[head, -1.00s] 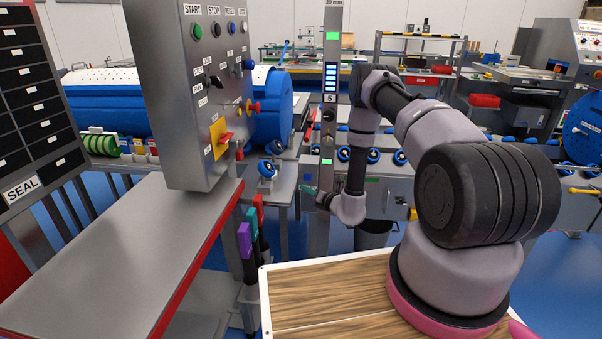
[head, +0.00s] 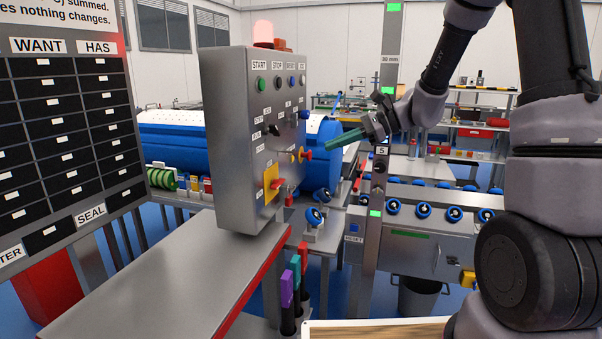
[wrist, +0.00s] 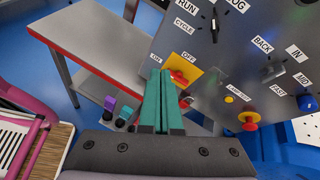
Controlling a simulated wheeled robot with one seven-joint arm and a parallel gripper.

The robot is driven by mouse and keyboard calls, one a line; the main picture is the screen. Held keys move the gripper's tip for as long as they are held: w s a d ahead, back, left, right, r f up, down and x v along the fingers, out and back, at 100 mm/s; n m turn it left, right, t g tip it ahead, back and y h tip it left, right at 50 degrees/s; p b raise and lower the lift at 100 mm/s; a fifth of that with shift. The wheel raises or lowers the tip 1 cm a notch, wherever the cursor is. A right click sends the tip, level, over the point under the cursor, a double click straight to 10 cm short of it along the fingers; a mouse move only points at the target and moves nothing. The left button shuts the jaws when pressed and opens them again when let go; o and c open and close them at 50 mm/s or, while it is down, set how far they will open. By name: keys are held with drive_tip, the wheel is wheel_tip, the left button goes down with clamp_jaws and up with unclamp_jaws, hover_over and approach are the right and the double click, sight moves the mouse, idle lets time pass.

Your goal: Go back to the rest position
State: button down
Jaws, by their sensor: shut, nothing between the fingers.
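My gripper (head: 345,139) is raised in front of the grey control box, its green fingers together and pointing left toward the box. In the wrist view the two green fingers (wrist: 158,72) lie side by side with nothing between them. The control box (head: 232,150) carries buttons, a red-on-yellow switch (head: 271,184) and a red knob (head: 305,155). In the head view the fingertips are near the red knob; I cannot tell the exact gap. In the wrist view the fingers overlap the lower part of the yellow switch plate (wrist: 186,66).
A steel bench (head: 170,285) with a red edge stands below the box. A dark panel (head: 65,130) with slots is at the left. Coloured handles (head: 287,287) stand beside the bench.

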drive_tip(key=s+d+r+n+t+h, duration=0.2)
drive_tip(key=s+d+r+n+h, duration=0.3)
drive_tip(key=s+d, duration=0.3)
drive_tip(key=s+d+r+n+t+h, duration=0.3)
drive_tip(key=s+d+r+n+h, duration=0.3)
drive_tip(key=s, duration=0.6)
drive_tip(key=shift+s+d+t, duration=0.25)
drive_tip(key=shift+d+t, duration=0.05)
drive_tip(key=shift+d, duration=0.6)
drive_tip(key=shift+r, duration=0.1)
